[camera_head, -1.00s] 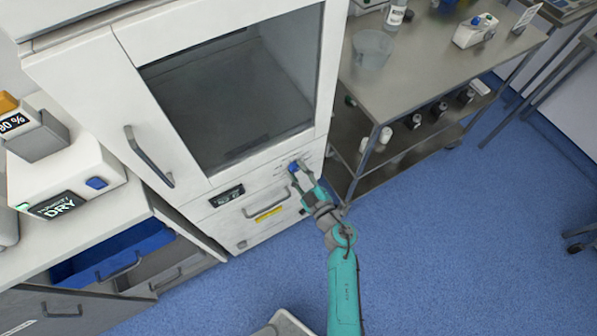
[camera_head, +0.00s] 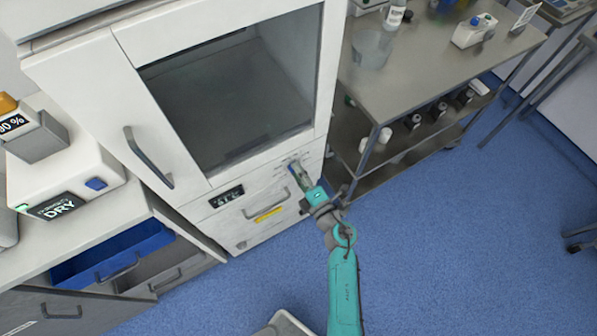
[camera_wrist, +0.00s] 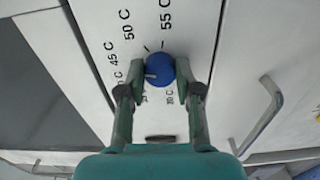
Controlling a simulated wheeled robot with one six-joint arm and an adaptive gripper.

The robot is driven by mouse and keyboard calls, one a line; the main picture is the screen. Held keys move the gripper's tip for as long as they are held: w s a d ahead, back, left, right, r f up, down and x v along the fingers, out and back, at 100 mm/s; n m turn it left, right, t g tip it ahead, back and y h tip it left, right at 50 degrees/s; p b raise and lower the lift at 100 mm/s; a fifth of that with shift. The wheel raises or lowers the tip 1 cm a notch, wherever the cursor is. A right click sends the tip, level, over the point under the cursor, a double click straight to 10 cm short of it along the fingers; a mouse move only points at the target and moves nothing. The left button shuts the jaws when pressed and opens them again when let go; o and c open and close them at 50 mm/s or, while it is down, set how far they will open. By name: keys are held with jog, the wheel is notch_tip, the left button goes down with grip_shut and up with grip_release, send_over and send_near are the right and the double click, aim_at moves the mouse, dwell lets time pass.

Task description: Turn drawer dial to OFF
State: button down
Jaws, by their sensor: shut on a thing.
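The blue dial (camera_wrist: 159,70) sits on the white front panel of the cabinet drawer. Printed marks around it read 45 C, 50 C and 55 C, with smaller labels partly hidden by my fingers. A pale pointer line on the dial faces left in the wrist view. My gripper (camera_wrist: 158,76) is shut on the dial, one finger on each side. In the head view my gripper (camera_head: 299,172) reaches the panel and mostly hides the dial. The OFF mark cannot be made out.
The drawer handle (camera_head: 266,205) and a small dark display (camera_head: 227,196) are left of my gripper. The glass-fronted cabinet door (camera_head: 235,95) is above. A metal trolley (camera_head: 440,60) stands to the right. Blue floor (camera_head: 450,240) is clear in front.

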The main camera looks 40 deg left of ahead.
jog(key=shift+s+f+n, duration=0.1)
jog(key=shift+n, duration=7.45)
jog(key=shift+s+n, duration=0.1)
jog(key=shift+n, duration=7.45)
jog(key=c, duration=0.8)
grip_release()
jog(key=v, duration=1.2)
jog(key=shift+w, duration=0.1)
